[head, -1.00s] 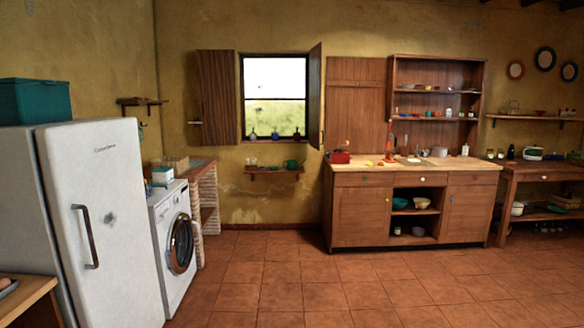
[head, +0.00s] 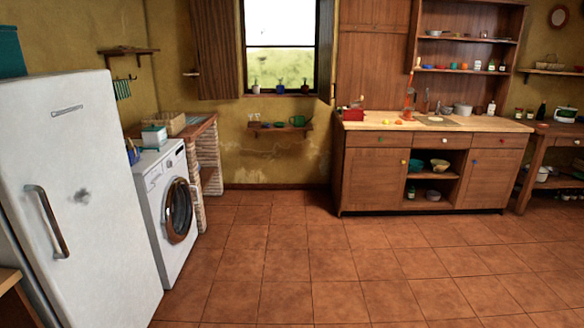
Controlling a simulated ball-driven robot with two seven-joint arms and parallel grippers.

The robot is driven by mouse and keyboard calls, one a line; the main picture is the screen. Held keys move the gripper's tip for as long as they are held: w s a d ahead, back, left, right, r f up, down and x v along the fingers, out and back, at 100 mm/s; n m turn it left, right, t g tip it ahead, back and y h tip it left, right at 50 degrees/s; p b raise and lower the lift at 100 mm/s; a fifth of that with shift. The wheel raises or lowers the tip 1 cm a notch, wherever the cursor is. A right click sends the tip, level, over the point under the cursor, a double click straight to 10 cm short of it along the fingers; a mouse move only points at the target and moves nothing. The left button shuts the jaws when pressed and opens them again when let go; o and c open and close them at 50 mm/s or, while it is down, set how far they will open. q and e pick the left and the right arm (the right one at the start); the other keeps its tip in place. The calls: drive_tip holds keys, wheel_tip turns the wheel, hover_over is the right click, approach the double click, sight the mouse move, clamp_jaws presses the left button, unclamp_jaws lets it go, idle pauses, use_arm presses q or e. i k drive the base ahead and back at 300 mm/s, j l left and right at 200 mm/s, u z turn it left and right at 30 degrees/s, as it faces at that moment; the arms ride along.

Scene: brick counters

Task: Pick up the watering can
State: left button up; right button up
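A small green vessel (head: 298,120), which looks like the watering can, stands at the right end of the small wooden wall shelf (head: 281,129) below the window. It is too small and far off to make out its spout clearly. Neither of my grippers shows in the head view.
A white fridge (head: 78,190) and a washing machine (head: 165,205) stand along the left. A brick-legged counter (head: 200,130) is behind them. A wooden cabinet (head: 375,180) with a sink stands right of the shelf. The tiled floor (head: 300,265) between is clear.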

sight(298, 122)
drive_tip(key=i, duration=5.55)
